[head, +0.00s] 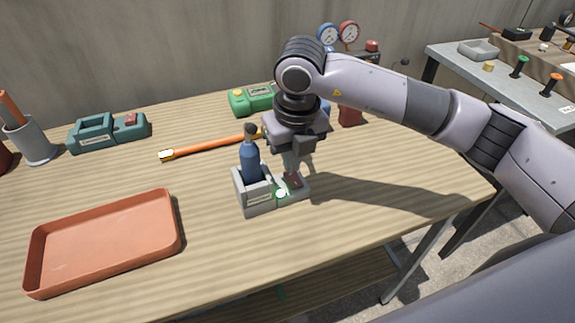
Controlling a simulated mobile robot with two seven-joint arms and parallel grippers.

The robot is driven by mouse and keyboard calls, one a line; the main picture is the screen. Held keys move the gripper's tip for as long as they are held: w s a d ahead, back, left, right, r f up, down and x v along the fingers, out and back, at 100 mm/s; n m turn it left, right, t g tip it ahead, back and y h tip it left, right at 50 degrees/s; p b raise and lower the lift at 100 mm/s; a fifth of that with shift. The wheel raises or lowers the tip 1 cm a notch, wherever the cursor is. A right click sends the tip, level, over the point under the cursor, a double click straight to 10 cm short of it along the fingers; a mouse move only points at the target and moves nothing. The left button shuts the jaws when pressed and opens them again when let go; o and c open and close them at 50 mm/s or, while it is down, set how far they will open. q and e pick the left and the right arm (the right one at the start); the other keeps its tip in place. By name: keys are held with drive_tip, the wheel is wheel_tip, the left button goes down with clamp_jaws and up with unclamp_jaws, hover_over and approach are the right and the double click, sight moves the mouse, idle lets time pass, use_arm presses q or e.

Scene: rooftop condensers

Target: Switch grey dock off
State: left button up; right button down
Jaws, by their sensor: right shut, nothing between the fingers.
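The grey dock (256,200) stands on the wooden table, right of the middle. A dark blue bottle-shaped tool (250,164) stands upright in its holder part. On the low right part of the dock a round lamp (281,193) glows green, and a dark red switch (293,181) sits beside it. My right gripper (291,172) points down over the switch, with its fingers shut and empty. The fingertips are at or just above the switch; I cannot tell whether they touch it. They partly hide it. My left gripper is not in view.
A teal dock (97,138) with a red switch stands at the left, beside a grey cup (36,146). A green dock (241,103) and gauges (348,32) stand behind. An orange rod (212,146) and an empty orange tray (105,240) lie on the table. The front right is clear.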

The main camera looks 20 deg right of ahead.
drive_tip(key=r, duration=0.4)
drive_tip(key=shift+s+a, duration=0.15)
drive_tip(key=shift+s, duration=0.05)
wheel_tip(320, 180, up, 6)
hover_over(290, 182)
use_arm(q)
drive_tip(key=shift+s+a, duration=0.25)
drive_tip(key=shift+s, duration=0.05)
use_arm(e)
drive_tip(key=shift+s+d+r, duration=0.25)
drive_tip(key=shift+s+r, duration=0.15)
drive_tip(key=shift+r, duration=0.3)
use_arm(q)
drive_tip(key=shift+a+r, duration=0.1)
